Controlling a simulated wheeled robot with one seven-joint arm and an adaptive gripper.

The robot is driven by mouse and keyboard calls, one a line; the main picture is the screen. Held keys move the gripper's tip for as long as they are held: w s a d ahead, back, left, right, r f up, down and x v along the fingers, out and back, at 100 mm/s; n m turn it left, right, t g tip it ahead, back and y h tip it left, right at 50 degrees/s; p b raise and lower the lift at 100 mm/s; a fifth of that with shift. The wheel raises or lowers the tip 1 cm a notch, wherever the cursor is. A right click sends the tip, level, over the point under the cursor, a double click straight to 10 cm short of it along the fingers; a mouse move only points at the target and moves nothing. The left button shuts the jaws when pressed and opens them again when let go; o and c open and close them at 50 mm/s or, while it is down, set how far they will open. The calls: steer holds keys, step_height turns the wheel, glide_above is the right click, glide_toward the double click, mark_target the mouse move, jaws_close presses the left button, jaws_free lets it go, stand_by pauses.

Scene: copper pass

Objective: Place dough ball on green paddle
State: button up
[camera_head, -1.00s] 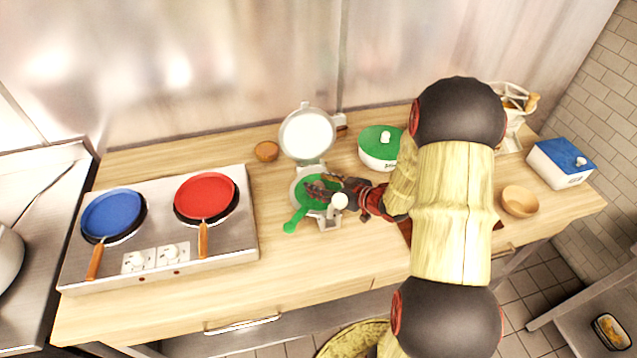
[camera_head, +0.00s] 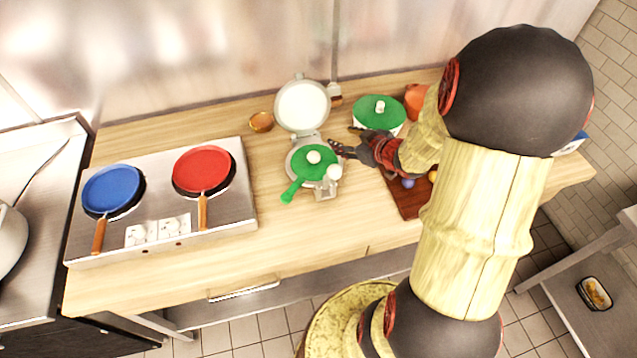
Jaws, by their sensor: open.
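The green paddle (camera_head: 308,170) lies on the open round press (camera_head: 298,160), its handle pointing down and left. A small white dough ball (camera_head: 314,157) rests on the paddle's disc, near its middle. My gripper (camera_head: 343,138) is open and empty, to the upper right of the paddle and apart from the ball. A second white ball shape (camera_head: 334,171), seemingly the press's knob, shows at the paddle's right edge.
The press's lid (camera_head: 302,106) stands open behind the paddle. A green-lidded pot (camera_head: 379,112) is near my gripper. A reddish board (camera_head: 408,200) with small balls lies partly behind my arm. Blue (camera_head: 110,190) and red (camera_head: 203,171) pans sit on the stove at left.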

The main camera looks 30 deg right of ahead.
steer(key=s+a+r+m+g+h, duration=0.1)
steer(key=s+a+r+h, duration=0.1)
steer(key=r, duration=0.5)
steer(key=s+a+r+m+g+h, duration=0.1)
steer(key=a+r+m+h, duration=0.15)
steer(key=r, duration=0.45)
steer(key=s+a+r+g+y, duration=0.3)
steer(key=s+a+g+y, duration=0.1)
steer(key=s+a, duration=1.4)
steer(key=shift+a, duration=0.4)
